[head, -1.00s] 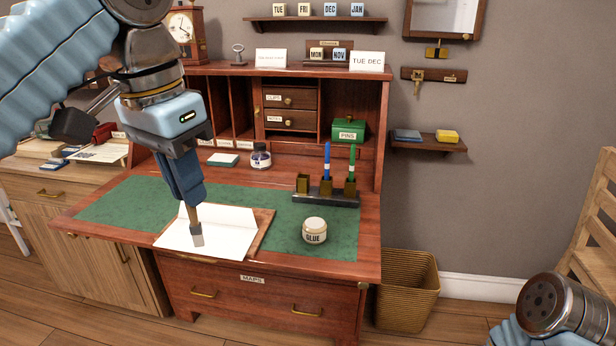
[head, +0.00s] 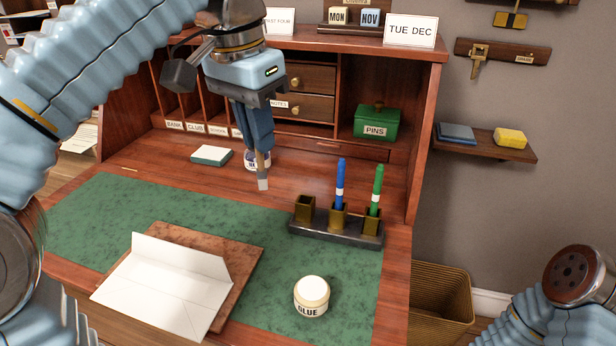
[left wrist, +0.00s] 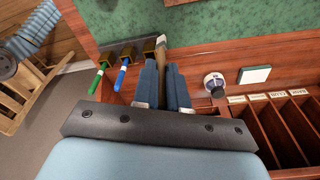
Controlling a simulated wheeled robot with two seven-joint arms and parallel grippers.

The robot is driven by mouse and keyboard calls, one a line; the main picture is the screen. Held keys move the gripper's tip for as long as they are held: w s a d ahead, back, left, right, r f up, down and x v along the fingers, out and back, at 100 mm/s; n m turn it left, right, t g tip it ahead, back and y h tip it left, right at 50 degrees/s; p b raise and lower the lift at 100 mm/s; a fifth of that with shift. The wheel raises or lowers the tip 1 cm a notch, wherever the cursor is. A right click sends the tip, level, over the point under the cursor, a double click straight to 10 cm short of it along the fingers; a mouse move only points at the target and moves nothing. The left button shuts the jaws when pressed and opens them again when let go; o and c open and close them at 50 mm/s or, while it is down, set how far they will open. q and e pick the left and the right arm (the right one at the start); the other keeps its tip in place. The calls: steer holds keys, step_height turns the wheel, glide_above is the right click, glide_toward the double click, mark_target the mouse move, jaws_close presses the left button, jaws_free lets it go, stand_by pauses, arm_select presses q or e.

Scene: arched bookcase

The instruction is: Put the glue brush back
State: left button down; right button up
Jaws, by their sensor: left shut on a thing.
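My left gripper (head: 262,148) is shut on the glue brush (head: 263,184), which hangs down with its pale bristles lowest. The brush is above the desk, up and left of the pen holder (head: 335,226), and apart from it. The holder has three brass cups: the left cup (head: 304,209) is empty, the middle one has a blue pen (head: 340,182), the right one a green pen (head: 376,188). In the left wrist view the brush (left wrist: 172,75) lies between my fingers, near the empty cup (left wrist: 161,42). The closed glue jar (head: 312,296) stands on the green mat. My right gripper is out of view.
An ink bottle (head: 250,160) stands behind the brush. A pale block (head: 211,155) lies to its left. A white folded sheet (head: 165,285) lies on a brown board at the front left. Pigeonholes and a green pins box (head: 377,122) line the back.

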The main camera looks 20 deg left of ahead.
arm_select(q)
steer(key=w+d+f, duration=0.1)
steer(key=w+f, duration=0.1)
steer(key=f, duration=0.1)
steer(key=w+d+f+b, duration=0.1)
steer(key=w+d+f, duration=0.1)
steer(key=w+f, duration=0.1)
steer(key=w+d+f+b, duration=0.1)
steer(key=w+f, duration=0.1)
steer(key=f, duration=0.3)
steer(key=shift+w+d+f, duration=0.15)
steer(key=shift+w+d, duration=0.05)
steer(key=shift+d, duration=0.1)
steer(key=c, duration=1.2)
jaws_free()
steer(key=shift+o, duration=0.2)
step_height(320, 180, up, 12)
steer(key=s+p, duration=0.1)
steer(key=p, duration=0.1)
steer(key=shift+s+a+r, duration=0.25)
steer(key=shift+s+a, duration=0.05)
steer(key=shift+a, duration=0.05)
